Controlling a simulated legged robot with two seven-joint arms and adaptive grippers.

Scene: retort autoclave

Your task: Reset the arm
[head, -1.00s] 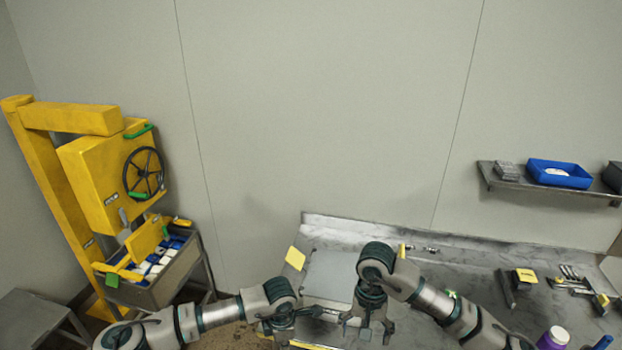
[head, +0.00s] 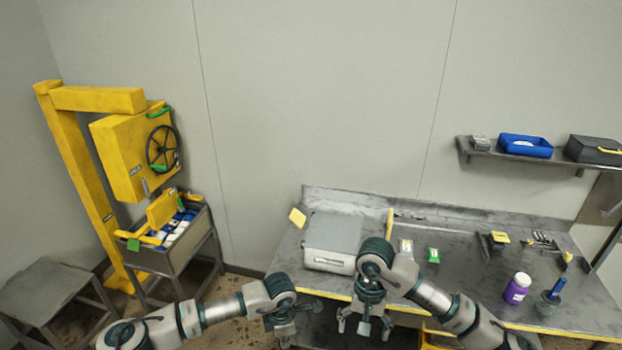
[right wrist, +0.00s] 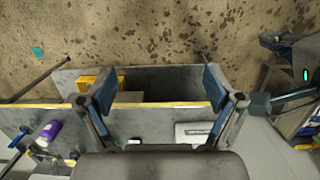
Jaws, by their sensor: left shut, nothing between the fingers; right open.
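My left arm comes in from the lower left of the head view. Its gripper (head: 292,328) is shut and empty, in front of the workbench's front edge. My right gripper (head: 366,326) points down close to the right of it, by the same edge. In the right wrist view my right gripper (right wrist: 160,90) has its two fingers spread wide apart with nothing between them. Part of my left arm shows at that view's right edge. Neither gripper touches any object that I can see.
The steel workbench (head: 440,215) carries a grey-white box (head: 330,258), a purple bottle (head: 517,288) and small tools. A yellow retort (head: 130,165) with a black handwheel stands left, above an open bin (head: 185,255).

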